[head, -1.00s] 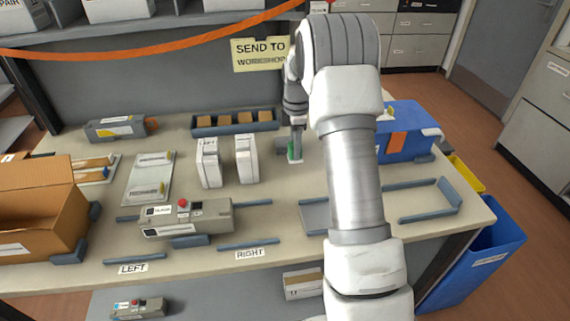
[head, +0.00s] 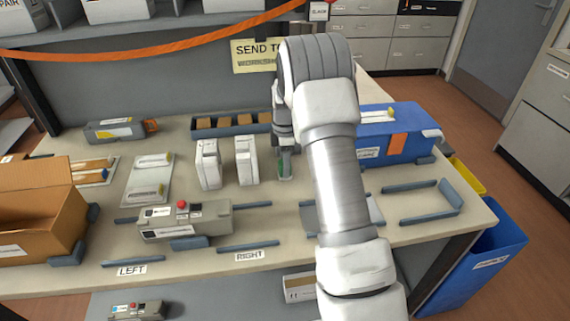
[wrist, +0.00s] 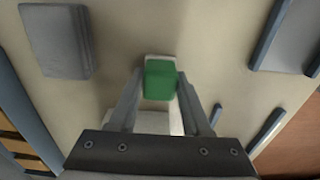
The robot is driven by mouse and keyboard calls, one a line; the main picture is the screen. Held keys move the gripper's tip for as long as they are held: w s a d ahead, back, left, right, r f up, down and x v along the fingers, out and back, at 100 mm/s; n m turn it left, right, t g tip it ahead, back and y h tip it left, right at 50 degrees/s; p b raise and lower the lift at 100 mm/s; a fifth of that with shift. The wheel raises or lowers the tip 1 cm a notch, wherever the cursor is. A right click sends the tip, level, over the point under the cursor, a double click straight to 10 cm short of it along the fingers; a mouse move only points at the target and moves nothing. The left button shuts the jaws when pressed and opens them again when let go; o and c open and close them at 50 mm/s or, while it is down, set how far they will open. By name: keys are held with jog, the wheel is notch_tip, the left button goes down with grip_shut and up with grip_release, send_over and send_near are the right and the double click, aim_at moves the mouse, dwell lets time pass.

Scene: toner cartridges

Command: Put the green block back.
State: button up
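The green block (wrist: 160,80) is between the two fingers of my gripper (wrist: 160,88) in the wrist view, with a fingertip against each side. A white strip shows behind and beside the block in the wrist view. I cannot tell whether the block touches the surface below. My arm hides part of the table to the right.
Two white cartridges (head: 208,166) stand left of my gripper. A blue tray (head: 203,134) with several brown blocks lies behind. A grey block (wrist: 58,40) lies apart on the table. A grey device (head: 185,221) with a red button sits at front left; a blue box (head: 402,140) stands right.

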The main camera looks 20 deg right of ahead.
jog(key=o, duration=0.4)
jog(key=s+a+r+m+t+p, duration=0.1)
jog(key=s+a+r+m, duration=0.15)
jog(key=r, duration=0.75)
jog(key=s+a+r+m, duration=0.1)
jog(key=s+r, duration=0.2)
jog(key=r, duration=0.7)
jog(key=s+a+r+m+t+p, duration=0.1)
jog(key=s+a+r+m, duration=0.1)
jog(key=s, duration=0.7)
jog(key=s+a+r+m+t+p, duration=0.1)
jog(key=s+a+r+m+t, duration=0.1)
jog(key=s+m, duration=0.4)
jog(key=s+a+r+m+t+p, duration=0.1)
jog(key=s+a+r+m, duration=0.3)
jog(key=s, duration=0.8)
jog(key=shift+s+r+t+p, duration=0.35)
jog(key=shift+r+p, duration=0.2)
jog(key=shift+r, duration=0.45)
